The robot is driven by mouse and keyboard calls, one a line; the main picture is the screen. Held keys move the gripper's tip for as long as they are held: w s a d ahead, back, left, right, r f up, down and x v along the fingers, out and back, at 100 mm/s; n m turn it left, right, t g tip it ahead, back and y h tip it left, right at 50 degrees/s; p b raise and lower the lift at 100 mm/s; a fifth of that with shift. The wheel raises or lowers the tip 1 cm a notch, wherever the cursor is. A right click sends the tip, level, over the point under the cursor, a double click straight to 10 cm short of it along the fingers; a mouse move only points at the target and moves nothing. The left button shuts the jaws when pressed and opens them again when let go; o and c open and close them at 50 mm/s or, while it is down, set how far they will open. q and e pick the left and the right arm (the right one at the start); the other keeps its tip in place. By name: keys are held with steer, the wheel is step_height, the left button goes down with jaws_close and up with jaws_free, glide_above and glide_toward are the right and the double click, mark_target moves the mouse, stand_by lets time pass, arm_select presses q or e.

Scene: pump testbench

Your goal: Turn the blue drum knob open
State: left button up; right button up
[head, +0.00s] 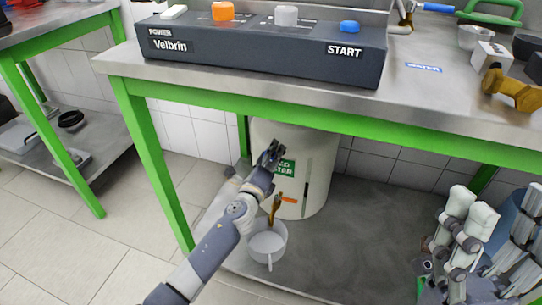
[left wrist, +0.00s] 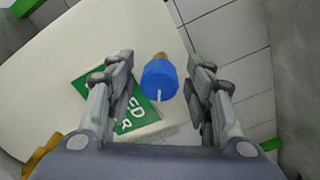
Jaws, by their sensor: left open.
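The pale drum (head: 311,150) stands under the bench, with a green label (head: 287,168) on its side. The blue drum knob (left wrist: 160,80) shows in the left wrist view, on a short brass stem, with a white mark on its face. In the head view the knob is hidden behind my left gripper (head: 271,156). My left gripper is open, and in the left wrist view its fingers (left wrist: 160,90) stand on both sides of the knob, with gaps between them and it.
Above is the bench with green rails (head: 330,120) and a dark control box (head: 260,45). Under the drum's brown tap (head: 276,207) and orange lever (head: 289,200) stands a white pan (head: 267,245). Grey-white jointed parts (head: 462,240) fill the lower right. The lower shelf's middle (head: 365,230) is clear.

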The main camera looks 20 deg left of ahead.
arm_select(q)
steer(key=s, duration=1.2)
steer(key=shift+a, duration=0.25)
